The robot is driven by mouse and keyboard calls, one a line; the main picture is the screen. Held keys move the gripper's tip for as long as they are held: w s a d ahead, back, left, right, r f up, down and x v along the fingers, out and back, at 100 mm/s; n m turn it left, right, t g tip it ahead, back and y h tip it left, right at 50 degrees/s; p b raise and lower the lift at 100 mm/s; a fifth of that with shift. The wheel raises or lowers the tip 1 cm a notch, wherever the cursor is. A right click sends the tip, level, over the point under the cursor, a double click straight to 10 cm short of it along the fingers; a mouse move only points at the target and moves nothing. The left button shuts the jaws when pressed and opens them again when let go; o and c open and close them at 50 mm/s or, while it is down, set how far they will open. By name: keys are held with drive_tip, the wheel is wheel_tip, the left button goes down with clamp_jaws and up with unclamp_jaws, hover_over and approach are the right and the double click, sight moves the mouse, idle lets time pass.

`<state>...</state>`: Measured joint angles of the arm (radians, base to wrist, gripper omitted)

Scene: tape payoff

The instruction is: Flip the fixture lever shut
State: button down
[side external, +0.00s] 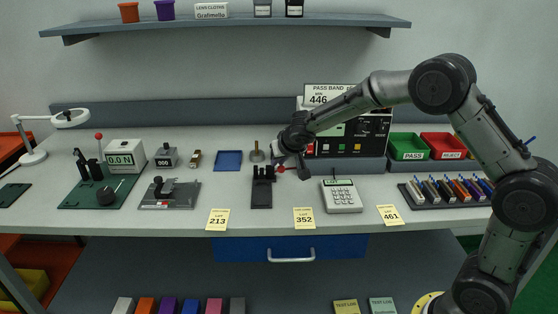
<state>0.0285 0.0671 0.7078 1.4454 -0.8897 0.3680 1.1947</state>
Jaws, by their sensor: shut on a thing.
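A dark fixture (262,196) with a black clamp block at its back stands on the bench in the middle of the side external view. A red lever knob (281,168) shows just right of the block, low and out to the side. My gripper (300,170) points down at the lever's right end. It is shut on the lever, though the fingers are small here and the exact contact is hard to see.
A calculator-like keypad (343,197) stands right of the fixture, and a tester panel (355,135) stands behind my arm. A grey plate with a clamp (168,194) lies to the left. A green board (100,193) carries another red-knobbed lever (98,136). Price-like cards line the front edge.

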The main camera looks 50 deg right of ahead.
drive_tip(key=shift+s+a+f+g, duration=0.2)
drive_tip(key=shift+s+f, duration=0.1)
drive_tip(key=shift+f, duration=0.35)
drive_tip(key=shift+s+a+f+g, duration=0.1)
drive_tip(key=shift+s+f+g, duration=0.15)
drive_tip(key=shift+f, duration=0.35)
drive_tip(key=w+r, duration=0.3)
drive_tip(key=r, duration=0.3)
drive_tip(key=s+a+f, duration=0.1)
drive_tip(key=s+a, duration=0.3)
drive_tip(key=s, duration=0.4)
drive_tip(key=shift+a+f+t, duration=0.25)
drive_tip(key=shift+f+t, duration=0.15)
drive_tip(key=shift+t, duration=0.05)
